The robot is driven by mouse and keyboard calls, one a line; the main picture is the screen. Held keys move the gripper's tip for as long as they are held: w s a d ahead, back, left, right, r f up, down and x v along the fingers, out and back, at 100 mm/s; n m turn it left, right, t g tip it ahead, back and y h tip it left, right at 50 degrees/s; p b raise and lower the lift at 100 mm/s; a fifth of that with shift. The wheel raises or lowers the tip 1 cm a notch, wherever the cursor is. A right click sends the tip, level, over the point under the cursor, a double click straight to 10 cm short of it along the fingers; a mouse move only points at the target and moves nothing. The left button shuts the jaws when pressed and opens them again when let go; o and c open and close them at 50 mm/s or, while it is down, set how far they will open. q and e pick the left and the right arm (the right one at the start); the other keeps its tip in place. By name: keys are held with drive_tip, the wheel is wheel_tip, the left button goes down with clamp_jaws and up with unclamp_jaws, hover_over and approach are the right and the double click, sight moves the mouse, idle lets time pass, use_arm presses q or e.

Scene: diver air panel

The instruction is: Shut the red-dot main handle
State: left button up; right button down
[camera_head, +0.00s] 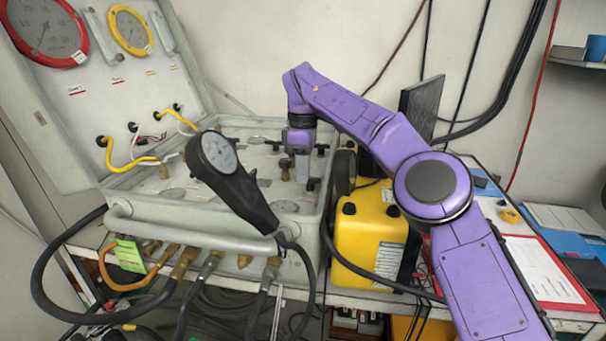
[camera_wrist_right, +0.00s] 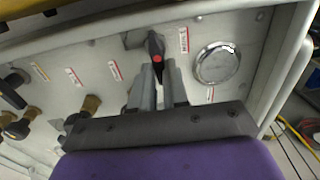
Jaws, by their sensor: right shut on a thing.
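The red-dot main handle (camera_wrist_right: 154,45) is a black lever with a red dot, on the pale panel (camera_wrist_right: 110,48) in the right wrist view. It points away from my gripper base, between the two grey fingers. My right gripper (camera_wrist_right: 159,75) is shut on this handle. In the head view my right gripper (camera_head: 300,162) reaches down into the open case (camera_head: 322,215) at its right part; the handle itself is hard to make out there. My left gripper is not in view.
A round gauge (camera_wrist_right: 217,63) sits right of the handle. Other black knobs and brass fittings (camera_wrist_right: 92,103) lie to its left. A black handheld gauge (camera_head: 232,178) stands over the case front. A yellow box (camera_head: 368,235) is close on the right; hoses hang in front.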

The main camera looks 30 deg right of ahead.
drive_tip(key=shift+d+r+m, duration=0.1)
drive_tip(key=shift+m, duration=0.2)
drive_tip(key=c, duration=1.1)
unclamp_jaws()
drive_tip(key=shift+w, duration=0.1)
wheel_tip(320, 180, up, 10)
drive_tip(key=p, duration=0.8)
drive_tip(key=shift+w+d+r, duration=0.1)
drive_tip(key=shift+w+r, duration=0.05)
drive_tip(key=shift+r, duration=0.1)
